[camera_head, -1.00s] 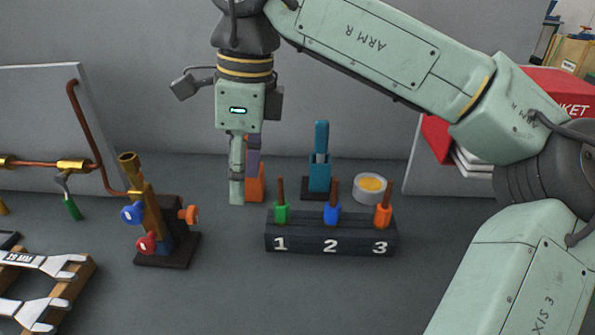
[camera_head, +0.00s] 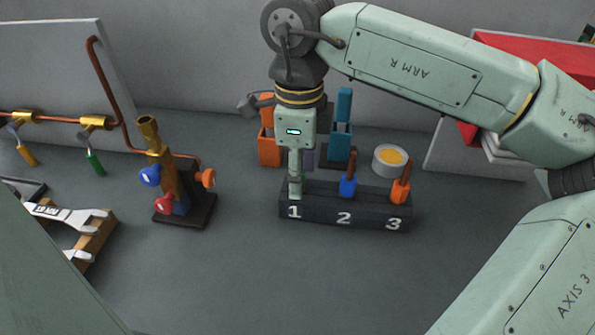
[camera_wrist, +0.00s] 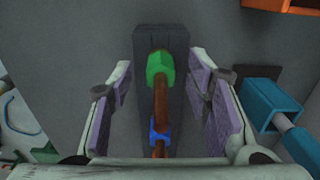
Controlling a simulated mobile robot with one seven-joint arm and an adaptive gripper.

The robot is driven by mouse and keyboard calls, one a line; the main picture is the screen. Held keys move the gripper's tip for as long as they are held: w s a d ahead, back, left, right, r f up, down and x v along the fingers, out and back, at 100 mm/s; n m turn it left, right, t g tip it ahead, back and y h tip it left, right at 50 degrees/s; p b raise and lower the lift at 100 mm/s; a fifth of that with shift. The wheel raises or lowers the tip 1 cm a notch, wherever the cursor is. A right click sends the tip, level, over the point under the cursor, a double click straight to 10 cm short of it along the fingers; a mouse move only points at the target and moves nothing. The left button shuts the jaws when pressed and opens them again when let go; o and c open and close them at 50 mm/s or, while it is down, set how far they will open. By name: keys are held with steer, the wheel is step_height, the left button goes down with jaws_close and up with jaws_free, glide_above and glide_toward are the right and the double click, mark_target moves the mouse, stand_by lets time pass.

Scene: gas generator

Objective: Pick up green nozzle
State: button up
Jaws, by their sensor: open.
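The green nozzle (camera_wrist: 160,66) has a green hex base and a brown stem, and stands in slot 1 of the dark numbered block (camera_head: 320,211). In the head view it is almost wholly hidden behind my gripper (camera_head: 299,192). In the wrist view my gripper (camera_wrist: 161,105) is open, with its purple-padded fingers apart on either side of the block's line of nozzles. The green nozzle shows between and slightly beyond the fingers, with no contact visible. The blue nozzle (camera_head: 348,186) stands in slot 2 and the orange nozzle (camera_head: 400,191) in slot 3.
A teal holder (camera_head: 341,140) and an orange holder (camera_head: 268,148) stand behind the block. A round tin (camera_head: 389,160) is at its back right. A brass torch stand (camera_head: 174,190) is to the left, beside a wrench rack (camera_head: 95,240). The table in front is clear.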

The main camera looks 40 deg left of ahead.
steer(key=shift+f, duration=0.65)
steer(key=shift+c, duration=0.5)
jaws_close()
